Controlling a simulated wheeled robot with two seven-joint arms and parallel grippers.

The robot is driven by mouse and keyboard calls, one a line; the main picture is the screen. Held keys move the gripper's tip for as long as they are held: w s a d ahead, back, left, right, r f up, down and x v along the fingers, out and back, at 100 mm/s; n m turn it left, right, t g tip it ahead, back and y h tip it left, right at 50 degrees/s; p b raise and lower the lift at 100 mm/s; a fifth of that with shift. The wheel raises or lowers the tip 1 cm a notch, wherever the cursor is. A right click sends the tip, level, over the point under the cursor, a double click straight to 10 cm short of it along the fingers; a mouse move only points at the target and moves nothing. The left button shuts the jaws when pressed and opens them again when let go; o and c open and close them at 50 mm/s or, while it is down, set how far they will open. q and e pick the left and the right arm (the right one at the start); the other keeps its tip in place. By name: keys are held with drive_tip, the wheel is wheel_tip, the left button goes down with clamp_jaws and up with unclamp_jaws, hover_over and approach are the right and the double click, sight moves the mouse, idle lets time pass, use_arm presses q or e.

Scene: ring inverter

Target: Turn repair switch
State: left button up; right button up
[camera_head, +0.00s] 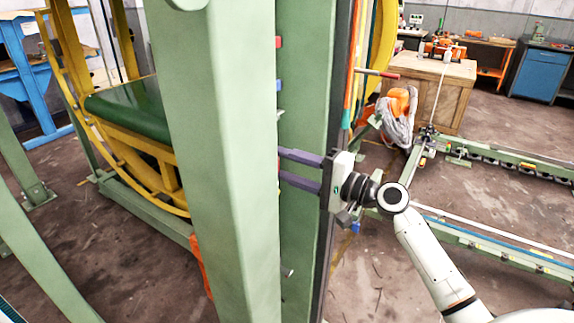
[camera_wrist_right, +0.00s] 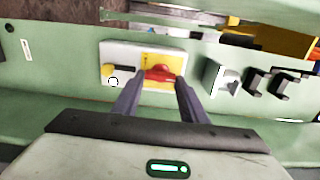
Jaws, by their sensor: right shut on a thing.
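The repair switch appears in the right wrist view as a red knob (camera_wrist_right: 158,73) on a yellow plate (camera_wrist_right: 165,58), set in a pale panel (camera_wrist_right: 118,51) on the green frame. My right gripper (camera_wrist_right: 160,84) has one finger on each side of the red knob and is shut on it. In the head view, my right gripper (camera_head: 283,168) comes in from the right, and its fingertips pass out of sight behind the green post. The switch is hidden there. My left gripper is not in view.
A tall green post (camera_head: 222,150) stands close to my right gripper. A yellow ring (camera_head: 120,150) is behind it at left.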

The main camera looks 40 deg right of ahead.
drive_tip(key=o, duration=1)
drive_tip(key=shift+o, duration=0.2)
drive_tip(key=b+v, duration=0.2)
drive_tip(key=v, duration=0.8)
drive_tip(key=shift+b, duration=0.35)
drive_tip(key=shift+s, duration=0.15)
